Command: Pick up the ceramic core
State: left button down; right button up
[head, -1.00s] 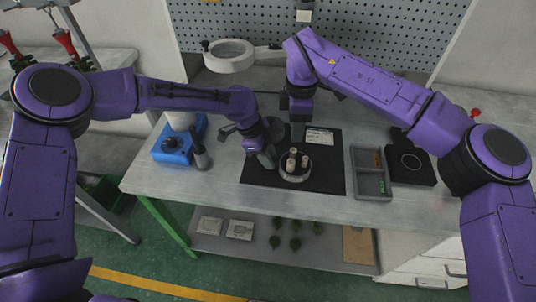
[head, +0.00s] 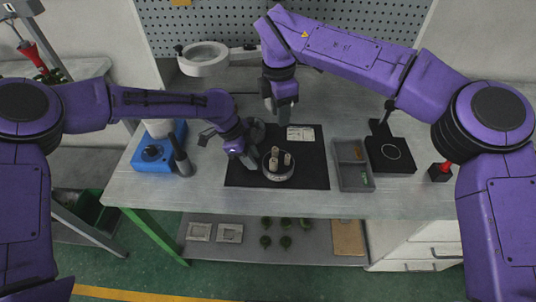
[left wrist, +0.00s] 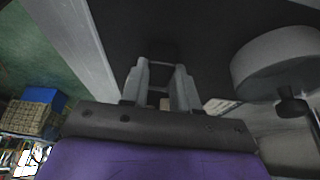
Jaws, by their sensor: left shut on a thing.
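Several pale upright pegs (head: 287,159), which look like ceramic cores, stand on a round grey holder (head: 279,176) on the black mat in the head view. My left gripper (head: 251,162) is just left of the holder, low over the mat. In the left wrist view its fingers (left wrist: 160,82) are close together on a small thing, too dark and small to make out. A large round grey body (left wrist: 280,62) shows to their right. My right gripper (head: 284,112) points down behind the mat, away from the pegs; its jaw gap is unclear.
The black mat (head: 310,172) lies mid-table with a white card (head: 300,134) at its back. A grey divided tray (head: 353,180) and a black plate (head: 391,153) are on the right. A blue device (head: 155,153) and a ring magnifier (head: 204,58) stand left and behind.

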jog(key=f+n, duration=0.1)
jog(key=n, duration=0.1)
send_over(275, 148)
jog(key=shift+n+y, duration=0.3)
notch_tip(275, 148, down, 6)
jog(key=shift+w+d+f, duration=0.15)
jog(key=shift+f, duration=0.05)
jog(key=f, duration=0.5)
jog(key=shift+s+f, duration=0.25)
grip_shut()
